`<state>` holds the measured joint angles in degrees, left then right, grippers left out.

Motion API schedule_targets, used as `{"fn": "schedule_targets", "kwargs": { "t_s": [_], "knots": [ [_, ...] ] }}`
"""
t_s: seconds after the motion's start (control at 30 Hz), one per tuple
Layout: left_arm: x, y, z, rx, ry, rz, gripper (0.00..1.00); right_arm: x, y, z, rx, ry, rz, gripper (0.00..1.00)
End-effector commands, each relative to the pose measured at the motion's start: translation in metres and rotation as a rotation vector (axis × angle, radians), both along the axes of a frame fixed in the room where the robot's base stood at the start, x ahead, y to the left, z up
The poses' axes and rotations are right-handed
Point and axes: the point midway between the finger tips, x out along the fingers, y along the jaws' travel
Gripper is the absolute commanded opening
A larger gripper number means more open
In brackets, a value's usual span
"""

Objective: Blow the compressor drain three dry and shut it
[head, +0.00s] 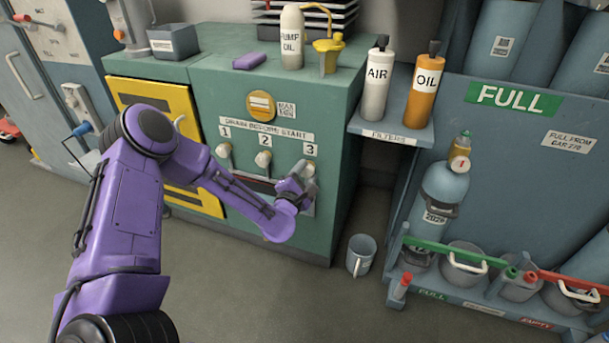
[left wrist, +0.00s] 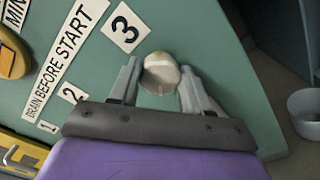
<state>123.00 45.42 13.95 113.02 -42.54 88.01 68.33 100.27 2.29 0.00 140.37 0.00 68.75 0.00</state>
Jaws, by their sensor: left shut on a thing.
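Drain three is a pale round knob (left wrist: 160,70) under the number 3 label (left wrist: 125,27) on the green compressor front (head: 330,195). My left gripper (left wrist: 160,82) is shut on this knob, with one finger on each side of it. In the head view my left gripper (head: 297,187) reaches the knob from the front and hides most of it. Drain one (head: 223,151) and drain two (head: 263,159) are similar pale knobs to the left. Whether any drain is open, or anything flows out, I cannot tell. My right gripper is not in view.
AIR (head: 376,85) and OIL (head: 424,92) bottles stand on a small shelf. A blue cylinder (head: 440,195) and rack are at right. The floor in front is mostly clear.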

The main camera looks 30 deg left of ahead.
Motion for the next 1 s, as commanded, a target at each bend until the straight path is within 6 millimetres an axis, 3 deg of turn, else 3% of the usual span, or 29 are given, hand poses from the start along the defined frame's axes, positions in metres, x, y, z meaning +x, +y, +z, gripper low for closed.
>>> {"fn": "schedule_targets", "kwargs": {
  "t_s": [0.37,0.87,0.9,0.97,1.0],
  "knots": [
    [-0.0005,0.0000,-0.0011,-0.133,-0.030,0.000,0.17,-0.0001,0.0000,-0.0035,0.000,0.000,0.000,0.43],
    [-0.0006,-0.0001,-0.0010,-0.147,-0.033,0.000,0.17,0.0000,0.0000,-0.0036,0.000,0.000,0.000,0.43],
    [-0.0006,-0.0001,-0.0010,-0.147,-0.033,0.000,0.57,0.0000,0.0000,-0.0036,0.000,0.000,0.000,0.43],
    [-0.0005,-0.0001,-0.0009,-0.147,-0.033,0.000,0.73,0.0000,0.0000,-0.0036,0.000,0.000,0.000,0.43],
    [-0.0004,0.0000,-0.0008,-0.147,-0.033,0.000,0.73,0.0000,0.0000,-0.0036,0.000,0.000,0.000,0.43]
  ]
}}
